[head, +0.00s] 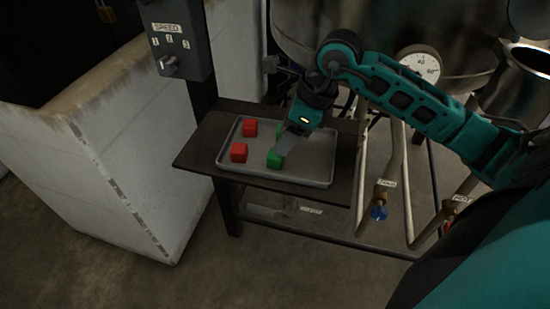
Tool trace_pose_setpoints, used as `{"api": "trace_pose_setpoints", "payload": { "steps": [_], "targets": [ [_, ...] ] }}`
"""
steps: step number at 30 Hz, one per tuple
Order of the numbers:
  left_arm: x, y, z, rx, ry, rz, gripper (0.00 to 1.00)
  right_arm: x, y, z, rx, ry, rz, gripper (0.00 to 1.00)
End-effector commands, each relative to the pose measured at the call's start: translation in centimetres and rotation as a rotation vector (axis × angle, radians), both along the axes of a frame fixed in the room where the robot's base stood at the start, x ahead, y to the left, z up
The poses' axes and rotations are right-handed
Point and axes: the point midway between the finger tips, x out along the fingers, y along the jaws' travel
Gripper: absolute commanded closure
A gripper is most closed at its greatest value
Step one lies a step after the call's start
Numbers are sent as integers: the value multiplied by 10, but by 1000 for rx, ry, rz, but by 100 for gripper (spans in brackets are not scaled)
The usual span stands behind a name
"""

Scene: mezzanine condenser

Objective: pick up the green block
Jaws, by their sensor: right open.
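A green block (274,160) sits on a grey tray (310,182), near the tray's front middle. A second patch of green (279,130) shows behind my right gripper, mostly hidden; it looks like another green block. My right gripper (284,148) is open and points down over the tray, with its grey fingers just above and behind the front green block. I cannot tell whether the fingers touch that block. My left gripper is not in view.
Two red blocks, one at the back (250,128) and one in front (238,152), sit on the tray's left. The tray is on a dark table (195,153). A speed switch box (178,40) stands left. Pipes, a gauge (419,63) and a large vessel are behind and right.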

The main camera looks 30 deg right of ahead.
Motion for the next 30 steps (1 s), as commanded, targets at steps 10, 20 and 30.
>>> {"api": "trace_pose_setpoints", "payload": {
  "steps": [10,20,30],
  "targets": [
    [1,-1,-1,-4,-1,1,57,6,11,-42,4,1,-2,51],
    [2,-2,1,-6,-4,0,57,9,13,-52,0,0,0,51],
    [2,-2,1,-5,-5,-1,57,9,13,-52,1,-1,0,80]
  ]
}}
